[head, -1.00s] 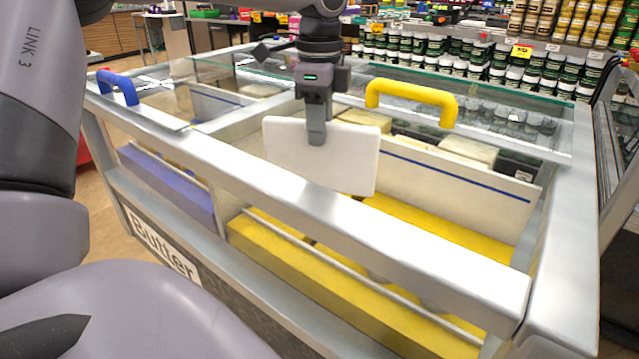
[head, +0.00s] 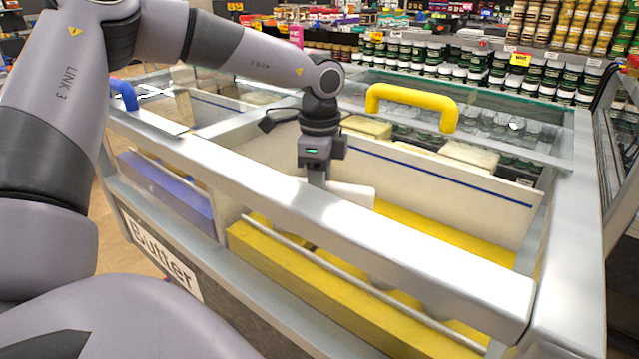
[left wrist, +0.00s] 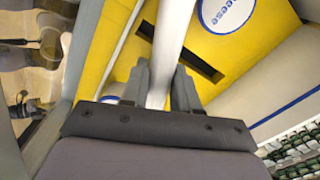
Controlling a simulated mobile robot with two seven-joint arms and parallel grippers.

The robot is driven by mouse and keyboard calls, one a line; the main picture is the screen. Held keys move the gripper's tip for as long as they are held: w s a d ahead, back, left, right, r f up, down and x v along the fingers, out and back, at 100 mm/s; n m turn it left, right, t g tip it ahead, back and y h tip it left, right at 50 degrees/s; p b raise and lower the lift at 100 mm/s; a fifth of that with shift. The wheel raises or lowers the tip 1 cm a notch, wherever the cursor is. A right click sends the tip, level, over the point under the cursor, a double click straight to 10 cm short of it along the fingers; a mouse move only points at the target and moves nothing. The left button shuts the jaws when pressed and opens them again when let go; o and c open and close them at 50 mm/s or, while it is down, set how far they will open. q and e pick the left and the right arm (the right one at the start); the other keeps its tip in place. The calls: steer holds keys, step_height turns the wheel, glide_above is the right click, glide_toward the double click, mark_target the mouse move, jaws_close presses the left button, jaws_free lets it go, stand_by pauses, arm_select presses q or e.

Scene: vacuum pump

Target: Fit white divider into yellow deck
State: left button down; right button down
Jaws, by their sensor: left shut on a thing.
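The white divider (head: 352,193) is a thin panel held by my left gripper (head: 317,176) inside the chest freezer case. Its lower part is hidden behind the front rail in the head view. In the left wrist view my left gripper (left wrist: 166,88) is shut on the divider (left wrist: 172,35), seen nearly edge-on. The yellow deck (head: 450,230) lies below on the case floor. In the left wrist view the deck (left wrist: 115,40) has a dark slot (left wrist: 203,62) to the right of the divider, with another dark piece to its left. I cannot tell whether the divider touches the deck.
The case's grey front rail (head: 300,200) runs between my base and the deck. A white wall with a blue stripe (head: 440,175) stands behind the deck. A yellow handle (head: 410,98) and glass lid lie beyond. A blue bin (head: 165,185) is at left.

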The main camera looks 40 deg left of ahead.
arm_select(q)
steer(key=shift+f, duration=0.15)
steer(key=c, duration=0.8)
jaws_free()
steer(key=shift+c, duration=0.2)
steer(key=shift+s+r, duration=0.2)
steer(key=shift+r, duration=3.4)
